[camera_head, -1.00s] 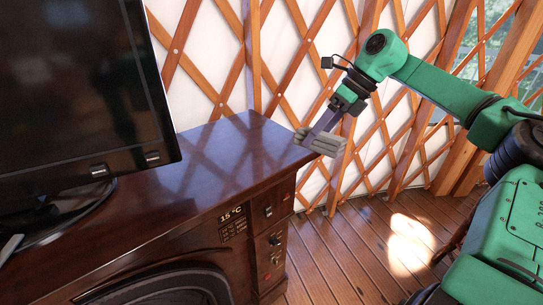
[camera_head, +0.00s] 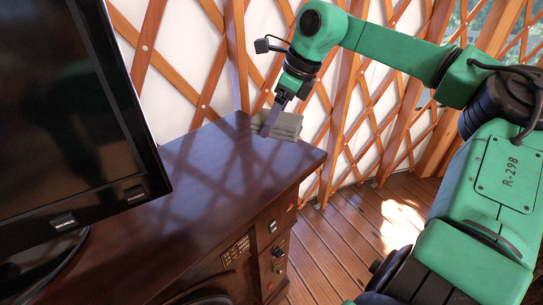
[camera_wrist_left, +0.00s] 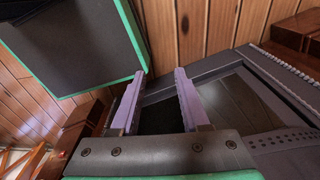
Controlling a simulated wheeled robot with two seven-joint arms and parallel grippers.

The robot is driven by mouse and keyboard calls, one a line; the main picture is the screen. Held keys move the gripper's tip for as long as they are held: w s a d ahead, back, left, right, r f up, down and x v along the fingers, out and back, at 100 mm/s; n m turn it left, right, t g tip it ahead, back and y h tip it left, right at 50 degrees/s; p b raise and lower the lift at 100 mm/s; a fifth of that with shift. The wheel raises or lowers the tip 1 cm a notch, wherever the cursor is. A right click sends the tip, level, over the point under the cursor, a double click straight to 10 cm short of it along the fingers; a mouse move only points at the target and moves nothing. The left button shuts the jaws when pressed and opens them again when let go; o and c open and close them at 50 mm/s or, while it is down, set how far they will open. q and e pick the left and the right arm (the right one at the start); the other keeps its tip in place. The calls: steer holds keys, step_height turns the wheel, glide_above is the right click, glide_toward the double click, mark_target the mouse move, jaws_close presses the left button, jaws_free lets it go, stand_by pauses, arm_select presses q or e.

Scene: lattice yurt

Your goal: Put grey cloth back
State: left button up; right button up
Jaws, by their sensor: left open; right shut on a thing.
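The grey cloth (camera_head: 283,124) is a folded stack at the back right of the dark wooden desk top (camera_head: 215,175). My right gripper (camera_head: 268,128) points down at the cloth's left side and is shut on it. The cloth appears to rest on or just above the desk top, near its back edge; any small gap cannot be seen. My left gripper is out of the head view. In the left wrist view my left gripper (camera_wrist_left: 158,100) is open with nothing between its fingers.
A black monitor (camera_head: 70,110) stands on the left of the desk. The lattice wall (camera_head: 190,60) rises close behind the desk. The desk top between monitor and cloth is clear. Wooden floor (camera_head: 345,235) lies to the right.

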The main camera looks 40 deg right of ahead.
mark_target(293, 119)
steer(key=f, duration=0.3)
steer(key=f+p, duration=0.1)
steer(key=f, duration=0.1)
steer(key=shift+w+f, duration=0.2)
steer(key=shift+w, duration=0.1)
steer(key=f, duration=0.3)
steer(key=f+p, duration=0.1)
steer(key=f, duration=0.2)
steer(key=shift+w, duration=0.2)
steer(key=shift+s+f, duration=0.1)
steer(key=o, duration=1.2)
steer(key=shift+c, duration=0.2)
arm_select(q)
steer(key=shift+w+d+r, duration=0.1)
steer(key=shift+w+r, duration=0.2)
steer(key=shift+r, duration=0.25)
steer(key=shift+w+d+r, duration=0.1)
steer(key=shift+w+r, duration=0.2)
steer(key=shift+r, duration=0.25)
arm_select(e)
steer(key=b+v, duration=0.2)
steer(key=v, duration=1)
steer(key=shift+d+b, duration=0.1)
steer(key=shift+b, duration=0.2)
arm_select(q)
step_height(293, 119, down, 2)
steer(key=shift+f, duration=0.25)
